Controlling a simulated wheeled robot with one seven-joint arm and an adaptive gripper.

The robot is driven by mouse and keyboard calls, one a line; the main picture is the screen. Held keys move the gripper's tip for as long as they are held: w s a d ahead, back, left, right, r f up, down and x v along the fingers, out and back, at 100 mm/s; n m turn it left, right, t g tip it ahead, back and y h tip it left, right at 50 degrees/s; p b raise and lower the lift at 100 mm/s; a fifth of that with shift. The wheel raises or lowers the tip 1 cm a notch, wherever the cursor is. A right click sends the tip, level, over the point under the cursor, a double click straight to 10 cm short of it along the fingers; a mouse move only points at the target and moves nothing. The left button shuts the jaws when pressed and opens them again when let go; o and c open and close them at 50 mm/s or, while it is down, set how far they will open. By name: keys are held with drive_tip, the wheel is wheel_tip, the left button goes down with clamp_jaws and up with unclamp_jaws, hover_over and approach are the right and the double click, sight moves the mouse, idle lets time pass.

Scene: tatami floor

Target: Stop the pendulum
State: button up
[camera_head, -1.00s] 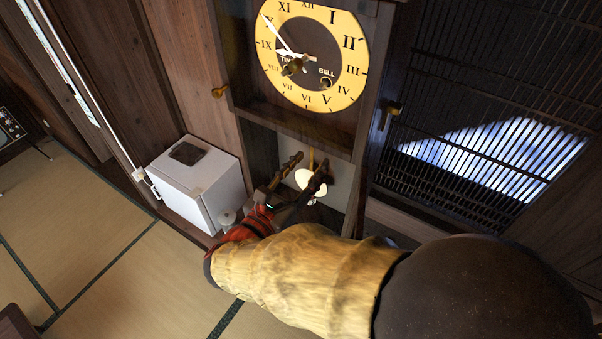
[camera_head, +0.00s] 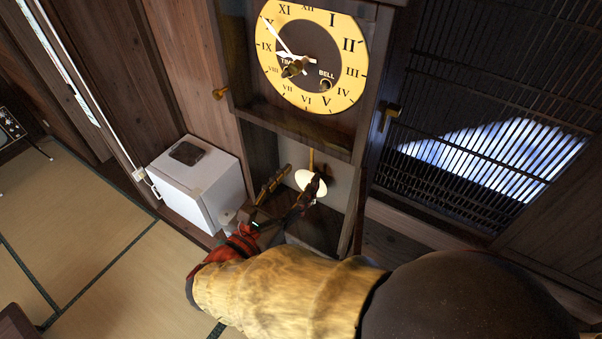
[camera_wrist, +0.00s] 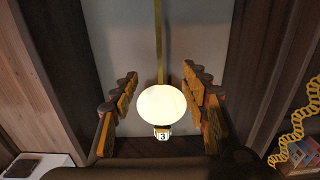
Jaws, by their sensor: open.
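The wall clock (camera_head: 311,58) has a yellow dial and an open lower case. Its pendulum hangs there on a thin brass rod (camera_wrist: 158,40), with a pale round bob (camera_head: 309,179). In the wrist view the bob (camera_wrist: 162,105) is bright, and a small tag marked 3 (camera_wrist: 162,133) shows at its bottom. My gripper (camera_head: 304,170) is open at the case opening. In the wrist view its fingers (camera_wrist: 160,74) stand left and right of the bob, with a gap on each side. In the head view the right finger partly overlaps the bob.
The side walls of the clock case (camera_wrist: 62,55) flank my gripper closely. A white box (camera_head: 198,180) stands on the floor left of the clock. A dark slatted screen (camera_head: 480,100) is at the right. A yellow coiled cord (camera_wrist: 297,125) shows at right. Tatami (camera_head: 90,230) lies clear at the left.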

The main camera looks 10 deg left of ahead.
drive_tip(key=v, duration=0.4)
drive_tip(key=shift+s+a, duration=0.15)
drive_tip(key=shift+s, duration=0.15)
idle(0.5)
